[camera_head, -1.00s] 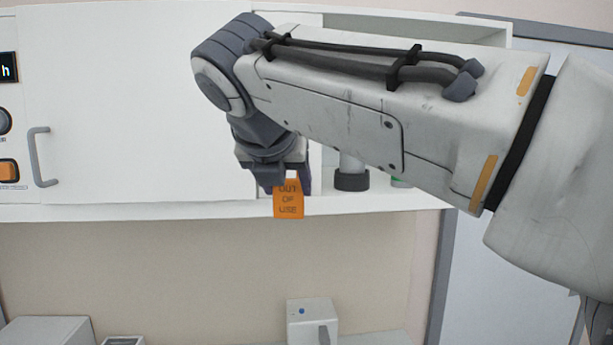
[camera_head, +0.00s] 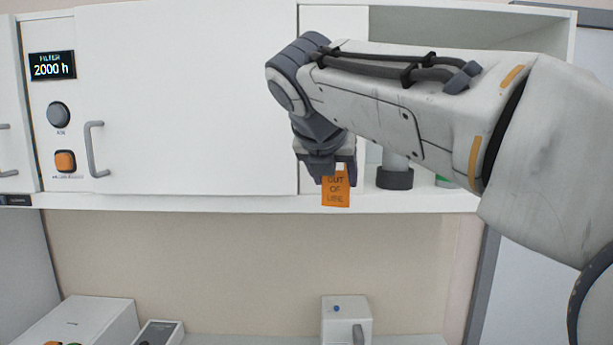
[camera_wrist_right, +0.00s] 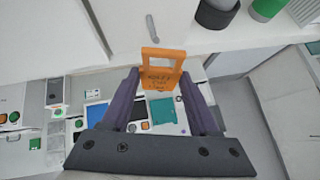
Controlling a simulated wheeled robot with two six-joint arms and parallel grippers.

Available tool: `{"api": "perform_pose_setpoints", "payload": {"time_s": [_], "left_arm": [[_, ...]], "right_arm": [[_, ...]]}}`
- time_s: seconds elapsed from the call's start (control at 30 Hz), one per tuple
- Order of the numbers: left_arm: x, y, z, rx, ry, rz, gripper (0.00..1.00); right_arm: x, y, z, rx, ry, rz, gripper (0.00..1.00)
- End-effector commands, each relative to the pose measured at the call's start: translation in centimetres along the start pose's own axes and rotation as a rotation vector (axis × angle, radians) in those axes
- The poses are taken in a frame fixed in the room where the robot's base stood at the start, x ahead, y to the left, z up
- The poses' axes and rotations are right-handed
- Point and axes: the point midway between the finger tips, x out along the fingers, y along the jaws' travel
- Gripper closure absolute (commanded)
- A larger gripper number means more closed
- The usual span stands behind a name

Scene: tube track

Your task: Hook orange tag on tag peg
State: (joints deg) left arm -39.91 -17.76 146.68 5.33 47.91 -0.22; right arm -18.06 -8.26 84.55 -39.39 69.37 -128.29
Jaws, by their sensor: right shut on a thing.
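The orange tag (camera_head: 336,190), lettered "OUT OF USE", hangs below my right gripper (camera_head: 328,172) in the head view, in front of the cabinet's lower edge. In the right wrist view the tag (camera_wrist_right: 160,77) is at the fingertips of my right gripper (camera_wrist_right: 160,84), which is shut on it. The tag has a square opening at its upper end. A short grey peg-like rod (camera_wrist_right: 152,28) stands out from the white surface just beyond the tag; the tag looks apart from it. In the head view I cannot make out this rod. My left gripper is not in view.
An open shelf (camera_head: 450,200) right of the cabinet door holds a dark-based cylinder (camera_head: 395,178) and a green item (camera_head: 446,182). A door handle (camera_head: 95,149), knob (camera_head: 58,115) and orange switch (camera_head: 65,161) are left. A white box (camera_head: 346,318) stands below.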

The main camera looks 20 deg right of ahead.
Motion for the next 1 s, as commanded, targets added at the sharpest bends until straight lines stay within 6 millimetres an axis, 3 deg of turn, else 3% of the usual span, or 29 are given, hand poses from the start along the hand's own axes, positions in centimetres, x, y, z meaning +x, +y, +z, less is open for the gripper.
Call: {"api": "perform_pose_setpoints", "payload": {"time_s": [0.63, 1.0], "left_arm": [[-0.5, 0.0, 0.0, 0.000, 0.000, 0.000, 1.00], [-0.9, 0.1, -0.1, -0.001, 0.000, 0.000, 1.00]], "right_arm": [[3.2, 1.1, 2.1, 0.000, 0.001, 0.000, 1.00], [4.6, 1.4, 2.0, -0.001, 0.001, 0.000, 1.00]]}}
